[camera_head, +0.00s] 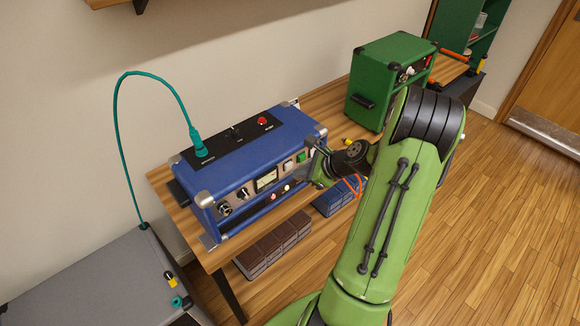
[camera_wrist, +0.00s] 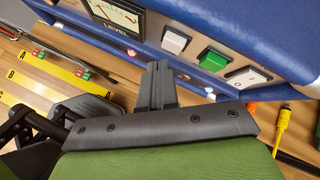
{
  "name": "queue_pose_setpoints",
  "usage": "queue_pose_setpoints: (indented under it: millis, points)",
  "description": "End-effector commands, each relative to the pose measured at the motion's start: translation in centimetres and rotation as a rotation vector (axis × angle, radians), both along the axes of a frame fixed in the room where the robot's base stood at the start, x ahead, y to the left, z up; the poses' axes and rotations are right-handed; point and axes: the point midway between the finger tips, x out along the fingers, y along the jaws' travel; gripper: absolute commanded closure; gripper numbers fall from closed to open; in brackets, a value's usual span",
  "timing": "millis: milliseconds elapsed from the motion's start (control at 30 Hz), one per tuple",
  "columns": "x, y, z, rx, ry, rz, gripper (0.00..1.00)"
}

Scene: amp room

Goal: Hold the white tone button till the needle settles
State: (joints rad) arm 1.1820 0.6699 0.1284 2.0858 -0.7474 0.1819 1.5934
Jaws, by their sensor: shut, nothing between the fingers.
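The blue amp (camera_head: 235,160) stands on the wooden table, its front panel facing my arm. Its white button (camera_wrist: 175,40) sits between the LEVEL meter (camera_wrist: 116,12) and a green button (camera_wrist: 212,60). The white button also shows in the head view (camera_head: 287,166), and so does the meter (camera_head: 267,179). My gripper (camera_wrist: 157,70) is shut and empty. Its fingertips are in front of the panel, just below the white button in the wrist view, and do not appear to touch it. The needle's exact reading is too small to tell.
A white rocker switch (camera_wrist: 246,77) is right of the green button. A teal cable (camera_head: 163,75) plugs into the amp's top. A green cabinet (camera_head: 388,75) stands further right. Orange and yellow plugs (camera_wrist: 281,118) lie near the gripper. Brown blocks (camera_head: 270,248) sit below.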

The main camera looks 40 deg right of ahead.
Motion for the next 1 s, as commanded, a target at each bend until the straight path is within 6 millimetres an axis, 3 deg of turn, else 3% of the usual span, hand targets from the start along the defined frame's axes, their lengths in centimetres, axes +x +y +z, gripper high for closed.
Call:
queue_pose_setpoints:
  millis: [500,1000]
  points:
    - [-4.7,-0.2,0.0,0.001,0.002,-0.003,1.0]
    - [-5.0,-0.2,0.0,0.0,0.0,0.0,1.0]
